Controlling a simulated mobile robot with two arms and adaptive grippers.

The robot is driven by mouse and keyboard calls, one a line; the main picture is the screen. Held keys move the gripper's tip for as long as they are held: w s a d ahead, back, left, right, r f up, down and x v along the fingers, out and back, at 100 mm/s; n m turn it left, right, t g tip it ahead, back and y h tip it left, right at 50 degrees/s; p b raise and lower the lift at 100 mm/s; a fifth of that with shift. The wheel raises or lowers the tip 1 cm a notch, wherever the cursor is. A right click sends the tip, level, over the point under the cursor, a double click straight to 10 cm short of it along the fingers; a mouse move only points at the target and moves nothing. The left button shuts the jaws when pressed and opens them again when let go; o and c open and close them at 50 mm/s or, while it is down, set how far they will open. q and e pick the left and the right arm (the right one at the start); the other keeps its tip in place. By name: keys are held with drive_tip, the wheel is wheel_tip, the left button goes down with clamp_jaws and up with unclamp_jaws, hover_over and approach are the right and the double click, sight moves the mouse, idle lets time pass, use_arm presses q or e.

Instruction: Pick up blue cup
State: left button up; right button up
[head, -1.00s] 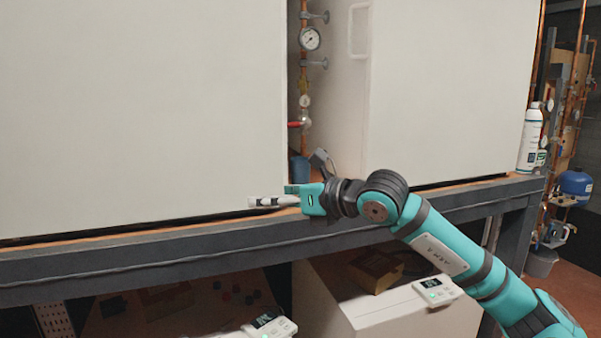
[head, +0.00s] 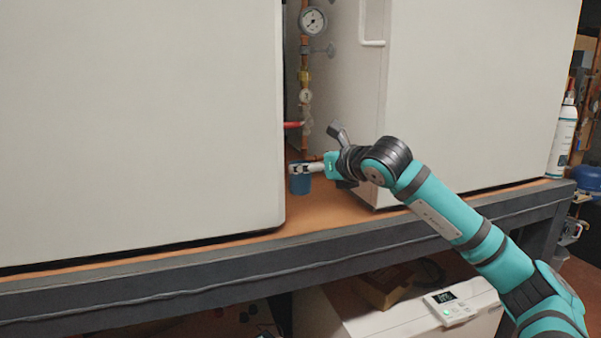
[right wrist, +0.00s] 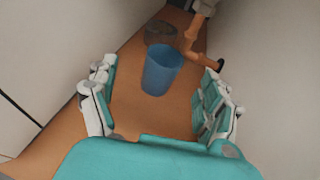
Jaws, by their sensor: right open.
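The blue cup (head: 300,183) stands on the orange-brown bench top in the gap between two large white units. In the right wrist view the blue cup (right wrist: 161,73) is upright, lying ahead of and between the spread fingers. My right gripper (head: 306,168) is at the cup in the head view, its fingers covering part of the cup's top. In the right wrist view my right gripper (right wrist: 158,108) is open, with bare bench between its fingers and no visible contact with the cup. My left gripper is not in view.
White units (head: 130,120) and (head: 470,100) wall the gap on both sides. In the right wrist view, a pipe elbow (right wrist: 192,45) and a dark round object (right wrist: 160,32) sit just beyond the cup.

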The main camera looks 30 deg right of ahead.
sight(303, 192)
drive_tip(key=shift+x, duration=1.05)
drive_tip(key=shift+w+d+f+p, duration=0.15)
drive_tip(key=shift+w+d+p, duration=0.05)
drive_tip(key=shift+w+p, duration=0.2)
drive_tip(key=p+x, duration=0.1)
drive_tip(key=x, duration=0.1)
drive_tip(key=p+x, duration=0.2)
drive_tip(key=shift+d, duration=0.25)
drive_tip(key=shift+w+f, duration=0.25)
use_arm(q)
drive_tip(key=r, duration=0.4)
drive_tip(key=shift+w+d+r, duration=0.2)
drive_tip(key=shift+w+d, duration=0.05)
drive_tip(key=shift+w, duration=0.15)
use_arm(e)
drive_tip(key=c, duration=0.6)
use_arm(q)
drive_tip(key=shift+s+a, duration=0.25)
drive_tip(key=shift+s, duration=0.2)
use_arm(e)
drive_tip(key=c, duration=0.6)
